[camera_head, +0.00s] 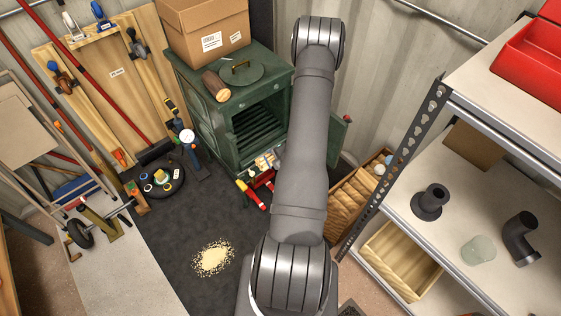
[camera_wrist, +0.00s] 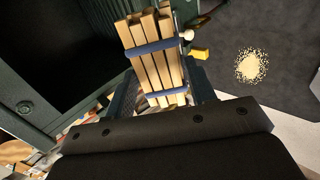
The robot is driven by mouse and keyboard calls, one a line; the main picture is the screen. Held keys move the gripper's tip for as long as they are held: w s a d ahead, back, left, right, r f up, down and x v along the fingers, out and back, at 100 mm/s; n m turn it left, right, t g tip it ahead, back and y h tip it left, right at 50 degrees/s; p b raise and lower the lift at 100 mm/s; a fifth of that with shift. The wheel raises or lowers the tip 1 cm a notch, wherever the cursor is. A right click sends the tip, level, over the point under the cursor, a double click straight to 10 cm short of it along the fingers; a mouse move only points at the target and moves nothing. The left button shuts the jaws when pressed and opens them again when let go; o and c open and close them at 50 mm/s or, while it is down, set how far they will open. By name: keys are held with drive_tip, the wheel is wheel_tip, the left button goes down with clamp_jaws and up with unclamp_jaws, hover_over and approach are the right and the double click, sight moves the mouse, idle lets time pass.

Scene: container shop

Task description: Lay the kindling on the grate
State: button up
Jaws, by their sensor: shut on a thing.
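The kindling (camera_wrist: 152,65) is a bundle of pale split sticks with two blue bands. In the wrist view my gripper (camera_wrist: 160,90) is shut on it, with the sticks pointing up and away from the wrist. The green stove (camera_head: 197,115) stands with its front open and its door (camera_head: 338,138) swung right. Dark grate bars (camera_head: 258,128) show inside it. In the wrist view the stove's dark opening (camera_wrist: 60,45) is left of the bundle, which appears outside it. In the head view my arm hides the gripper; I cannot make out the bundle clearly there.
A log (camera_head: 216,86), a lid (camera_head: 241,74) and a cardboard box (camera_head: 205,28) sit on the stove. Red-handled things (camera_head: 252,195) lie before its opening. Pale crumbs (camera_head: 213,258) cover part of the dark mat. A wooden crate (camera_head: 358,190) and a metal shelf (camera_head: 395,165) stand right.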

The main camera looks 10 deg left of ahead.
drive_tip(key=w+a+f, duration=0.1)
drive_tip(key=w+a, duration=0.5)
drive_tip(key=w+a+f, duration=0.1)
drive_tip(key=w+a, duration=0.5)
drive_tip(key=w+a+f, duration=0.2)
drive_tip(key=w+a, duration=0.4)
drive_tip(key=shift+w+a, duration=0.1)
drive_tip(key=shift+w+a+f, duration=0.45)
drive_tip(key=shift+w+a, duration=0.1)
drive_tip(key=shift+f, duration=0.7)
drive_tip(key=o, duration=1.1)
drive_tip(key=v, duration=1.7)
drive_tip(key=shift+r, duration=0.15)
